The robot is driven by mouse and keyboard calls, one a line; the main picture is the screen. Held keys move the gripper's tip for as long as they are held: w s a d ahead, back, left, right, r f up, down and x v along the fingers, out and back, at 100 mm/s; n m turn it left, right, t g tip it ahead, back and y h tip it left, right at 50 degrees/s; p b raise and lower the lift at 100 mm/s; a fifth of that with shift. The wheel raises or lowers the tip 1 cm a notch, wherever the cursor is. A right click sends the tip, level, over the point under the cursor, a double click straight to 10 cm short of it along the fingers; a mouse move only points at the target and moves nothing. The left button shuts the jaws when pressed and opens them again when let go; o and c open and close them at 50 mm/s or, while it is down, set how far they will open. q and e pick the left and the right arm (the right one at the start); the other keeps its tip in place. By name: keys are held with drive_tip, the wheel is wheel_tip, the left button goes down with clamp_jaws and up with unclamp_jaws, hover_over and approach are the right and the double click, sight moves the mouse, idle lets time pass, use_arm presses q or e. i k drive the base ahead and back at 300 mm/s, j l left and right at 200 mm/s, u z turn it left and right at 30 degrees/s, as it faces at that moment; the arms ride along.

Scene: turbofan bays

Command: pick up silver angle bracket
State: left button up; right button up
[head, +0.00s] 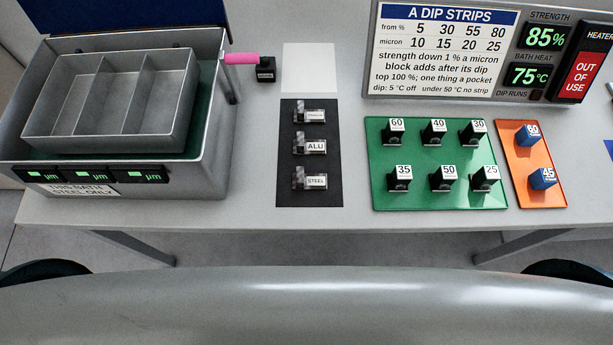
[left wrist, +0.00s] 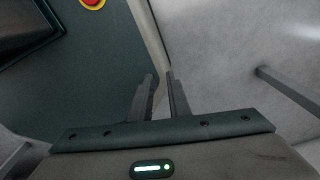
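Three small metallic angle brackets with white label tags stand in a column on a black mat (head: 310,200) in the head view. The top bracket (head: 299,116) has a label too small to read. The middle bracket (head: 299,147) is labelled ALU and the bottom bracket (head: 299,182) STEEL. All look silvery grey, so colour does not clearly single one out. My left gripper (left wrist: 160,78) shows in the left wrist view, with a clear gap between its fingers and nothing held. It is away from the brackets, which that view does not show. My right gripper is in neither view.
A grey bath (head: 215,165) with a three-compartment tray (head: 110,105) stands left; a pink-handled item (head: 241,58) is beside it. Right are a green board (head: 410,200) with numbered blocks, an orange board (head: 520,165) and a sign (head: 445,50). A white patch (head: 308,68) is bare.

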sight(301, 180)
drive_tip(key=k+z, duration=0.35)
drive_tip(key=k+l+z, duration=0.35)
drive_tip(key=k, duration=0.2)
drive_tip(key=k+l+z, duration=0.2)
drive_tip(key=k+z, duration=0.15)
drive_tip(key=k, duration=0.1)
